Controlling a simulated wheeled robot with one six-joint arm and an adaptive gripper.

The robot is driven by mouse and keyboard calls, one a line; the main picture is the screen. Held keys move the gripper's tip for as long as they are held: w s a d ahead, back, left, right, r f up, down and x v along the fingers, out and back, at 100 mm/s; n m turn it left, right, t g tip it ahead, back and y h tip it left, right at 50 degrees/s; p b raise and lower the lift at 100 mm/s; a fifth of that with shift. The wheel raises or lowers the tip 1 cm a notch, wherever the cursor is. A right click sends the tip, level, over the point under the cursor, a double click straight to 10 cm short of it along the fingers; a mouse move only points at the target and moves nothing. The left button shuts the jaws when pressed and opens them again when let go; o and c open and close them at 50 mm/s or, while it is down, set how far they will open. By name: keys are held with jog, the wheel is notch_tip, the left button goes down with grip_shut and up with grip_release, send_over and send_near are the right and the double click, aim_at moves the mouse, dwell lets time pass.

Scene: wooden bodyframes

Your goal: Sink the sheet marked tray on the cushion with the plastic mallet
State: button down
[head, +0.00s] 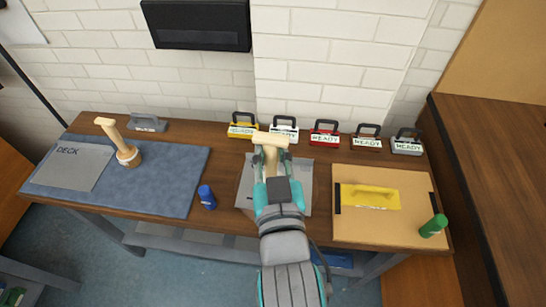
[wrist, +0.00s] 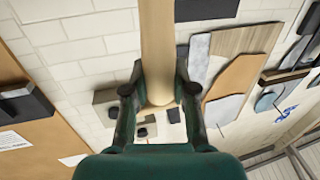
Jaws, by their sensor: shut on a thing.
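My gripper (head: 271,160) is shut on a pale wooden handle (wrist: 157,45), above the middle of the bench. In the head view the held tool ends in a pale crosspiece (head: 270,139); I cannot tell whether it is the plastic mallet. A grey sheet (head: 245,188) lies under my arm, its marking mostly hidden. Another grey sheet marked DECK (head: 75,170) lies on the blue-grey pad (head: 180,170), which looks like the cushion. A similar tool (head: 128,155), with a pale handle and brown round base, stands on that pad. I can read no "tray" marking.
Several handled blocks marked READY (head: 325,138) line the bench's back edge by the wall. A blue cylinder (head: 207,197) stands left of the middle sheet. A grey block (head: 148,123) stands behind the pad.

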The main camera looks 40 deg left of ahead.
jog(key=w+a+f, duration=0.2)
jog(key=w+a, duration=0.2)
jog(key=w, duration=0.3)
jog(key=shift+w+a, duration=0.3)
dwell(0.7)
notch_tip(320, 180, down, 9)
notch_tip(320, 180, up, 9)
jog(key=shift+f, duration=0.15)
dwell(0.5)
